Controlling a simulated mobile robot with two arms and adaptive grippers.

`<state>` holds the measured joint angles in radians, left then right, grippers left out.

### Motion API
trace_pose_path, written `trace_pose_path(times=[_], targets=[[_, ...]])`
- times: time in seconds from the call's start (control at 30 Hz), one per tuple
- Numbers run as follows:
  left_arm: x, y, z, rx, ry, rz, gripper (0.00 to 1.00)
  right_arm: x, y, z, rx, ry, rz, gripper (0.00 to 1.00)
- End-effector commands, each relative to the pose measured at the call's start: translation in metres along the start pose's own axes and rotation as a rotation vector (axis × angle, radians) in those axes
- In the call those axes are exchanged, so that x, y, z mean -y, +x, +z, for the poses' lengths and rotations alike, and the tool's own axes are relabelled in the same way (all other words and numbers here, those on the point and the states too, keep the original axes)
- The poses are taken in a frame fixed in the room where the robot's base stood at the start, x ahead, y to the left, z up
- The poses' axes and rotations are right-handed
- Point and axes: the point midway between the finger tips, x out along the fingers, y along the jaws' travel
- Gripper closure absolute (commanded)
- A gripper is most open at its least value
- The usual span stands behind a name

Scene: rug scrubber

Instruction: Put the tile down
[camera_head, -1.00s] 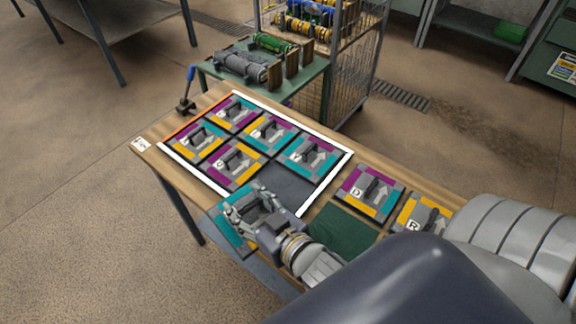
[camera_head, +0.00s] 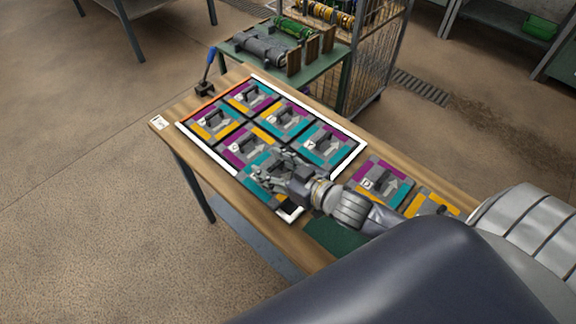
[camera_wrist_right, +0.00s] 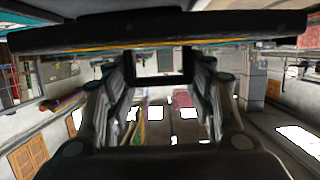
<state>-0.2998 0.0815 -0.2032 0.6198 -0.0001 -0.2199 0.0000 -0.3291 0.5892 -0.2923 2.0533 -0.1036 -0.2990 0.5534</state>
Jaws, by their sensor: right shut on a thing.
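My right gripper (camera_head: 272,172) is shut on the handle of a tile (camera_head: 252,172) with teal edging. The tile is at the near, lower part of the white-edged frame (camera_head: 348,160), over the spot beside the other tiles. My gripper covers much of it, and I cannot tell whether it touches the frame floor. In the right wrist view the tile (camera_wrist_right: 160,32) is a wide dark slab seen edge-on across the top, its handle between the fingers. My left gripper is not in view.
Several tiles with handles fill the rest of the frame, such as one (camera_head: 325,145) at the right. More tiles (camera_head: 383,182) lie outside it on the wooden table (camera_head: 180,150), beside a green pad (camera_head: 330,238). A blue-handled tool (camera_head: 208,75) stands at the far left corner.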

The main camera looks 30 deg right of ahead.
Motion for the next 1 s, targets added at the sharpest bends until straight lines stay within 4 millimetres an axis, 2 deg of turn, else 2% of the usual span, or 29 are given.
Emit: trace_pose_path(times=[0.03, 0.1, 0.27, 0.57, 0.97, 1.0], targets=[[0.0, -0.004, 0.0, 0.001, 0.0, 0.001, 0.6, -0.013, -0.004, 0.001, 0.004, -0.005, 0.002, 0.83], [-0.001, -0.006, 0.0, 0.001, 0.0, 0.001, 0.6, -0.025, -0.007, 0.004, 0.002, -0.004, 0.001, 0.83], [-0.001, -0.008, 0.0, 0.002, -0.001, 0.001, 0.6, -0.039, -0.011, 0.007, 0.0, 0.0, 0.0, 0.83], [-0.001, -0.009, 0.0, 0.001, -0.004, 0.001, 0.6, -0.041, -0.001, 0.038, -0.001, 0.002, 0.001, 0.83], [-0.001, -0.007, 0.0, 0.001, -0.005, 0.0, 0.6, -0.04, 0.001, 0.044, -0.001, 0.001, -0.001, 0.83], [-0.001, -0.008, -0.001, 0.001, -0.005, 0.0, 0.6, -0.04, 0.0, 0.044, -0.001, 0.001, -0.001, 0.41]])
